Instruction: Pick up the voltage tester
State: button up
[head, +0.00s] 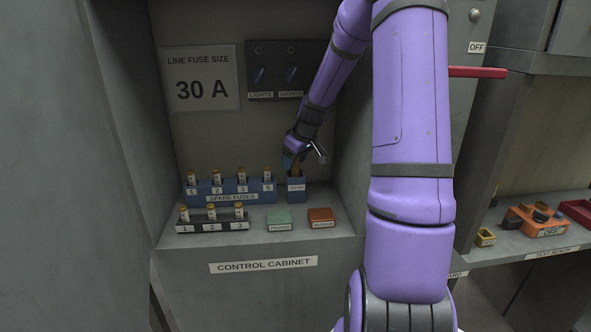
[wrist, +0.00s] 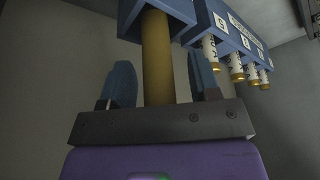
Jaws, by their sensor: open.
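The voltage tester, a yellow-brown rod (wrist: 157,50), stands in a blue holder (head: 296,188); a small part of the tester (head: 295,171) shows above that holder in the head view. My gripper (wrist: 163,82) is open, with one blue finger on each side of the tester and a visible gap to each. In the head view my gripper (head: 300,158) is just above the holder and hides most of the tester. The holder's small label is too small to read surely.
A blue spare-fuse rack (head: 229,188) with several fuses stands left of the holder. A dark fuse rack (head: 212,226) is in front of it. A green block (head: 279,219) and an orange-red block (head: 321,217) lie nearby. Cabinet walls close in the sides.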

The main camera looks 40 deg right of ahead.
jog(key=c, duration=1)
jog(key=shift+s+a+r, duration=0.1)
jog(key=shift+s+r, duration=0.05)
jog(key=shift+r, duration=0.25)
notch_tip(320, 180, up, 6)
jog(key=s+a, duration=0.4)
jog(key=s, duration=0.1)
jog(key=s+a, duration=0.4)
jog(key=s, duration=0.1)
jog(key=s+a, duration=0.4)
jog(key=s, duration=0.1)
jog(key=shift+s+r, duration=0.1)
jog(key=shift+s, duration=0.25)
